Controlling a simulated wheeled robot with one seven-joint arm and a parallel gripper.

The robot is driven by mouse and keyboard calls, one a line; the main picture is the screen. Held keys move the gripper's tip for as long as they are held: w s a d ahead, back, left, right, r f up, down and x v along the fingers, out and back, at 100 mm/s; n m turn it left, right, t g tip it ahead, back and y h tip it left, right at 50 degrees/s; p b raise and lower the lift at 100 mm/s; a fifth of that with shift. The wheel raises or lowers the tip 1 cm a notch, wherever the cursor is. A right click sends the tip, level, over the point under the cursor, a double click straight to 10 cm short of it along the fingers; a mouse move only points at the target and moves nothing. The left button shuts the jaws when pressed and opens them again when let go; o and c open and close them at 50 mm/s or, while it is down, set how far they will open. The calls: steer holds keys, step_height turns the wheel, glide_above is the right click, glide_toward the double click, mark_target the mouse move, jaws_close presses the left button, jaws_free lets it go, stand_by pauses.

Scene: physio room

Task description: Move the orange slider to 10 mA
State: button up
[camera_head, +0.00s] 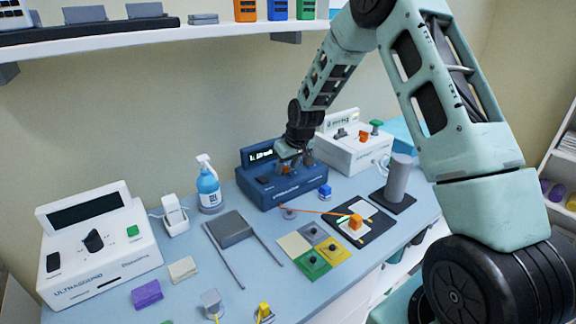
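The dark blue device (258,190) stands at the back middle of the table, with a small lit display on its upright panel. My gripper (295,164) is over the right part of its sloped top, pointing down. A small orange-brown spot (285,169) shows by the fingertips; I cannot tell whether it is the orange slider or whether the fingers touch it. The gripper hides much of that panel, and its finger opening is too small to make out. No 10 mA mark is readable.
A white device (350,158) with orange and green knobs stands to the right. An ultrasound unit (100,250) is at the left, a spray bottle (209,187) in between. A shelf (160,33) hangs above.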

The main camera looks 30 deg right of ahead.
steer(key=b+v, duration=0.2)
steer(key=v, duration=1.5)
steer(key=shift+r, duration=0.25)
